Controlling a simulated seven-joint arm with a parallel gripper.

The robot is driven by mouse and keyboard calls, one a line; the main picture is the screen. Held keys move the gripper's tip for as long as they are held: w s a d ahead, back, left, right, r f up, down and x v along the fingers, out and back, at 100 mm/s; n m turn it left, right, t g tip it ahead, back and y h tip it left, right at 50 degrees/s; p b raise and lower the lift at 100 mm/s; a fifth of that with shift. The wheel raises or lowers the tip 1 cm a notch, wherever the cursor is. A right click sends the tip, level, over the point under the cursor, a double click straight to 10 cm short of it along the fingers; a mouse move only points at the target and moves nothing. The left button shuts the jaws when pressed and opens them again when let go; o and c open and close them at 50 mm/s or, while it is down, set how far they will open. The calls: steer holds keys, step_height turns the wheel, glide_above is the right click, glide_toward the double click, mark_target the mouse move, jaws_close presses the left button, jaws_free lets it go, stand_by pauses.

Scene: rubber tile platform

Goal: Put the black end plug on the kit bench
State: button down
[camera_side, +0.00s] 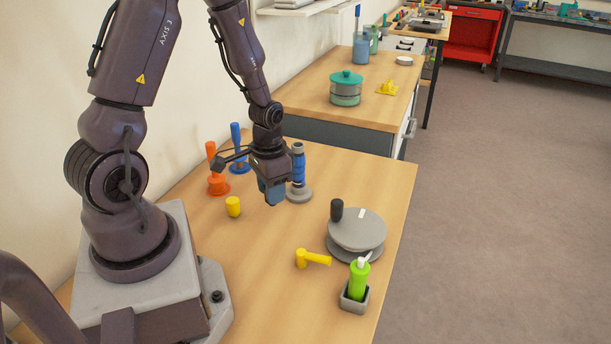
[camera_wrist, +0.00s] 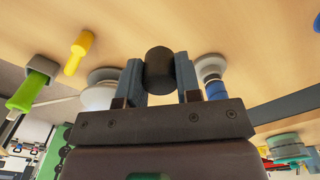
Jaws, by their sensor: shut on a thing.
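My gripper (camera_side: 272,198) hangs above the near wooden table, left of the blue column on a grey base. In the wrist view its two fingers (camera_wrist: 159,82) are shut on the black end plug (camera_wrist: 158,66), a short dark cylinder. In the side view the fingers and wrist hide the held plug. A second wooden bench (camera_side: 310,92), with a grey front, stands beyond the near table. No label shows which bench is the kit bench.
The second bench holds a teal-lidded pot (camera_side: 345,88) and a yellow item (camera_side: 387,88). The near table has a blue column (camera_side: 298,166), orange and blue stands, a yellow cylinder (camera_side: 233,206), a grey disc stack (camera_side: 358,230) with a black knob, a yellow hammer (camera_side: 311,258) and a green bottle (camera_side: 358,279).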

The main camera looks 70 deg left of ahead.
steer(key=shift+w+f+m, duration=0.2)
steer(key=shift+f+m, duration=0.3)
steer(key=shift+m, duration=0.3)
steer(key=shift+f, duration=2.85)
steer(key=shift+f, duration=0.4)
steer(key=c, duration=0.7)
jaws_free()
steer(key=shift+c, duration=0.2)
steer(key=shift+r, duration=3.55)
